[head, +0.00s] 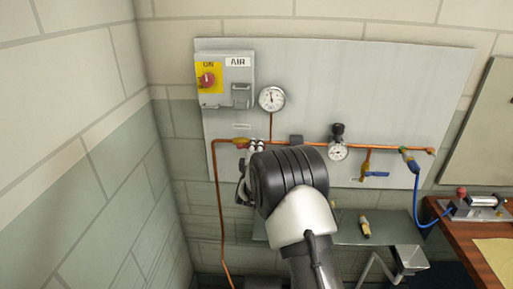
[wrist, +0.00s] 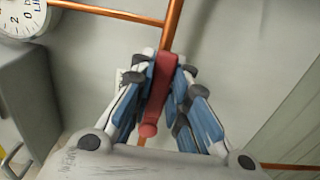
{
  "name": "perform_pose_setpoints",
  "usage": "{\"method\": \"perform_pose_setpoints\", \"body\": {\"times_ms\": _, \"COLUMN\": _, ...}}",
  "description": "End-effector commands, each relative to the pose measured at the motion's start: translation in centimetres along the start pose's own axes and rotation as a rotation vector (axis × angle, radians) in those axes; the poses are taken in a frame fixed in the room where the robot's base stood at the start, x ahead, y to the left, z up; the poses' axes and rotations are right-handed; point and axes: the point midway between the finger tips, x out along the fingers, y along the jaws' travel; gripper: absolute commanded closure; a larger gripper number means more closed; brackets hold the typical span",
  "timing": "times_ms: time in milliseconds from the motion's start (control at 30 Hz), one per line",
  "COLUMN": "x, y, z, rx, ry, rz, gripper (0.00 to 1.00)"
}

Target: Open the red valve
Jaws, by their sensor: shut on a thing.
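The red valve's handle (wrist: 163,92) is a long red lever with a rounded end, seen in the middle of the wrist view. My gripper (wrist: 166,72) has its blue and white fingers closed on both sides of the lever. The lever lies roughly along the line of the copper pipe (wrist: 173,22) above it in that view. In the head view, the valve's red and yellow part (head: 241,143) shows on the copper pipe, just left of my gripper (head: 253,150). My wrist hides much of the grip there.
A grey board (head: 350,80) carries an AIR switch box (head: 238,72), a round gauge (head: 272,98), a regulator (head: 338,150) and a blue-handled valve (head: 376,174). A metal shelf (head: 340,228) is below. A wooden bench (head: 462,235) stands at right.

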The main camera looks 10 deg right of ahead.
Motion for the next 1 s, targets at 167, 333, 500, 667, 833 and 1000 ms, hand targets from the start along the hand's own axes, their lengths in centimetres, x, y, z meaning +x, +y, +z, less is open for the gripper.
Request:
{"method": "perform_pose_setpoints", "body": {"times_ms": 167, "x": 0.02, "y": 0.25, "z": 0.0, "rx": -0.023, "ry": 0.0, "rz": 0.002, "gripper": 1.0}}
{"method": "perform_pose_setpoints", "body": {"times_ms": 333, "x": 0.03, "y": 0.27, "z": -0.01, "rx": -0.029, "ry": 0.0, "rz": 0.003, "gripper": 1.0}}
{"method": "perform_pose_setpoints", "body": {"times_ms": 500, "x": 0.03, "y": 0.28, "z": -0.02, "rx": -0.03, "ry": 0.0, "rz": 0.003, "gripper": 1.0}}
{"method": "perform_pose_setpoints", "body": {"times_ms": 667, "x": 0.03, "y": 0.3, "z": -0.01, "rx": -0.029, "ry": 0.0, "rz": 0.003, "gripper": 0.77}}
{"method": "perform_pose_setpoints", "body": {"times_ms": 833, "x": 0.02, "y": 0.24, "z": -0.02, "rx": -0.027, "ry": 0.0, "rz": 0.002, "gripper": 0.66}}
{"method": "perform_pose_setpoints", "body": {"times_ms": 1000, "x": 0.01, "y": 0.19, "z": -0.02, "rx": -0.026, "ry": 0.0, "rz": 0.001, "gripper": 0.63}}
